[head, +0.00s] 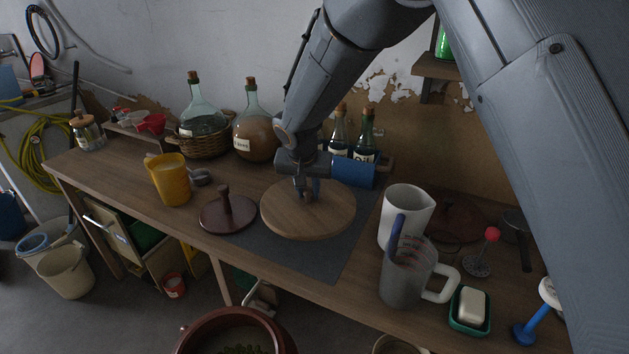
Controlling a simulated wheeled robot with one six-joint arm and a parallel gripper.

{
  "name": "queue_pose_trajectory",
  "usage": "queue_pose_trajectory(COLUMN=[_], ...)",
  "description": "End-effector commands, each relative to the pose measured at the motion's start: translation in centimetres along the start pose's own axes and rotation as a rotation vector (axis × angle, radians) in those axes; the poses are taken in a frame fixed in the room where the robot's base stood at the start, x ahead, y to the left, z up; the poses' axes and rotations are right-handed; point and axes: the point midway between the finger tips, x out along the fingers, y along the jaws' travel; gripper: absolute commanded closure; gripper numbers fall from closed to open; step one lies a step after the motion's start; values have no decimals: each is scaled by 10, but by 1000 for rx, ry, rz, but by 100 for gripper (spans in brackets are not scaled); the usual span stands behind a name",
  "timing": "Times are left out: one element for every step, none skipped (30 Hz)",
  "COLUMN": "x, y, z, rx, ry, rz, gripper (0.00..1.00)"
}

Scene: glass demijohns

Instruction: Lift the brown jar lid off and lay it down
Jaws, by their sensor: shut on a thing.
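A round, light-brown wooden lid (325,218) with a small knob is at the middle of the bench, over the dark mat. My gripper (307,194) points down at its centre and is shut on the knob. Whether the lid rests on the mat or hangs just above it is hard to tell. A reddish-brown jar (283,338) stands low in front of the bench, open at the top, with green things inside. A dark red-brown lid (215,217) with an upright knob lies just left of the wooden lid.
A white pitcher (405,210), a grey measuring jug (405,277) and a green soap dish (470,322) stand to the right. The mat's front part (315,258) is bare.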

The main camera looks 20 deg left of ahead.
Motion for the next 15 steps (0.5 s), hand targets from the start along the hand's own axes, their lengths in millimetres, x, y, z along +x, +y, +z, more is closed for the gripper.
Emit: queue_pose_trajectory(x=[0, 0, 2, 3, 4, 6, 7, 9, 12, 14, 17, 20, 23, 26, 30], y=[-1, -1, -1, -1, -1, -1, -1, -1, -1, -1, -1, -1, -1, -1, -1], z=[0, 0, 0, 1, 1, 2, 3, 4, 5, 6, 7, 8, 9, 10, 12], rx=[0, 0, 0, 0, 0, 0, -1, -1, -1, -1, -1, -2, -2, -2, -2], ry=[2, 2, 2, 2, 1, 1, 1, 1, 1, 1, 1, 1, 1, 1, 1], rz=[-1, -1, -1, -1, -1, -1, -1, -1, -1, -1, -1, -2, -2, -2, -2], gripper=[100, 100, 100, 100, 100, 100, 100, 100, 100, 100, 100, 100, 100, 100, 100])
